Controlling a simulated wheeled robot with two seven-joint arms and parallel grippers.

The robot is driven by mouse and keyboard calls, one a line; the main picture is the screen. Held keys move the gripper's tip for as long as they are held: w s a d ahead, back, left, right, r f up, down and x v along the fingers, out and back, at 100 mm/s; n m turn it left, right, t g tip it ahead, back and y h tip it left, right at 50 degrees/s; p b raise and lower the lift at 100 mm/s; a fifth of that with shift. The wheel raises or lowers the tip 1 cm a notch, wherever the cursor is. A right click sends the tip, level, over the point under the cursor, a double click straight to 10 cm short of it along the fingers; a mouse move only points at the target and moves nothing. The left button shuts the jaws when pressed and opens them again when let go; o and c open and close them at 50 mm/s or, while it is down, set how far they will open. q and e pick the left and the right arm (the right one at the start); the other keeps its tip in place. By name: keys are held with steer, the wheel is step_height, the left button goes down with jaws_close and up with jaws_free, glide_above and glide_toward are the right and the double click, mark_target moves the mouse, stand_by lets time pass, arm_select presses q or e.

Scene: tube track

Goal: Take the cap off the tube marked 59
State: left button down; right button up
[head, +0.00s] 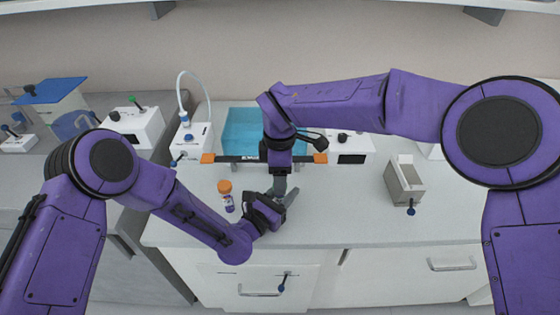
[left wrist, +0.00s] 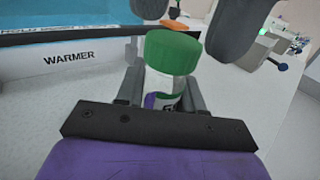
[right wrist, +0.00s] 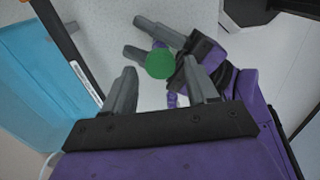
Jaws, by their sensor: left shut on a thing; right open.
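My left gripper (head: 268,205) is shut on a clear tube (left wrist: 165,84) with a green cap (left wrist: 172,52) and a white and purple label. The label's number is mostly covered, so I cannot read it fully. The cap is on the tube. My right gripper (right wrist: 162,85) is open, pointing down from above; its fingers (left wrist: 235,32) show just above the green cap in the left wrist view. In the right wrist view the cap (right wrist: 160,64) sits between and beyond those fingers, apparently untouched. In the head view the held tube is hidden by the grippers.
An orange-capped tube (head: 228,197) stands on the counter left of my grippers. A blue-basin warmer (head: 240,130) with an orange-ended black bar lies behind them. A grey open box (head: 403,182) stands at the right. The counter between is clear.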

steer(key=shift+f, duration=0.9)
